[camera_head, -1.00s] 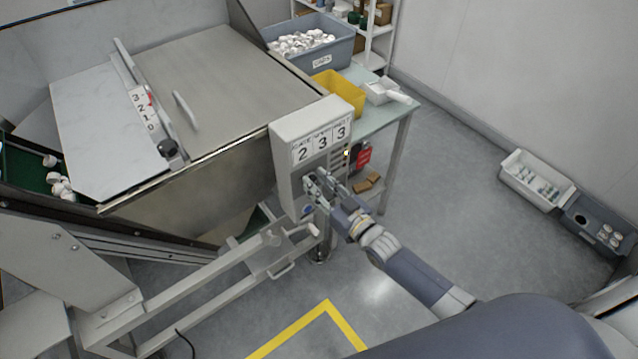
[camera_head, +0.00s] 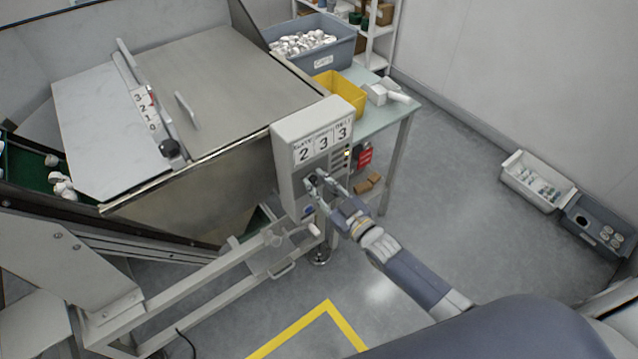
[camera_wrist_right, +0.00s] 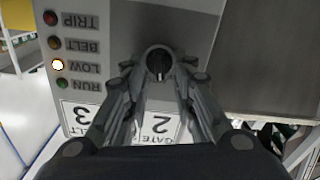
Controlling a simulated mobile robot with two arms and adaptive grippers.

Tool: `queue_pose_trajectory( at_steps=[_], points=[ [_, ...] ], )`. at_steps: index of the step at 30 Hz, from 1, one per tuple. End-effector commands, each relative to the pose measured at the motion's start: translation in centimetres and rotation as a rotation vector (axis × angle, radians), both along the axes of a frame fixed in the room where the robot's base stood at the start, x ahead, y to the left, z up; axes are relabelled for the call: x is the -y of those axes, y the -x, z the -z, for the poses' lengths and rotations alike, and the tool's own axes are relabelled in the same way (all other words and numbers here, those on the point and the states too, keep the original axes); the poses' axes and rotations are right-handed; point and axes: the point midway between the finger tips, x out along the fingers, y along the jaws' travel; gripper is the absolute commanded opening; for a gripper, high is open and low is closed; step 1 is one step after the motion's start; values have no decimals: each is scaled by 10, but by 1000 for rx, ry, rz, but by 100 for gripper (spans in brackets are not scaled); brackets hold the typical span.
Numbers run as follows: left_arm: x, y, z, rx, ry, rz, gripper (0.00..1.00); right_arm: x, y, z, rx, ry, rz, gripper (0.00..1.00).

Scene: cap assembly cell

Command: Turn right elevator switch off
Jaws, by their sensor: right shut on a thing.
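The control box (camera_head: 290,150) stands at the right end of the hopper, with number cards 2, 3 and 3 on its upper front. My right gripper (camera_head: 314,181) is at the box's lower front. In the right wrist view, the gripper (camera_wrist_right: 160,75) is shut on a round black switch knob (camera_wrist_right: 159,63), with one finger on each side. The knob's pointer mark lies along the picture's vertical. My left gripper is not in view.
A red tag (camera_head: 364,156) hangs right of the box. A table (camera_head: 395,117) behind holds a yellow bin (camera_head: 340,92) and a blue-grey crate (camera_head: 330,60) of white caps. A rail frame (camera_head: 200,290) runs below. Floor to the right is clear up to two bins (camera_head: 537,182).

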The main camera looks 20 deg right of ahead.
Motion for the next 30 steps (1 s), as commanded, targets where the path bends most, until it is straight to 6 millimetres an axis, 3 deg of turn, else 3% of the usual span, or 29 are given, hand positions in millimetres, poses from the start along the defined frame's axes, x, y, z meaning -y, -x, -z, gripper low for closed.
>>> queue_pose_trajectory(
  at_steps=[16,30],
  points=[
    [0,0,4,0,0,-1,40,-5,2,3,147,408,-1,1],
    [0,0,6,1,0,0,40,-6,3,4,195,545,-2,1]
  ],
)
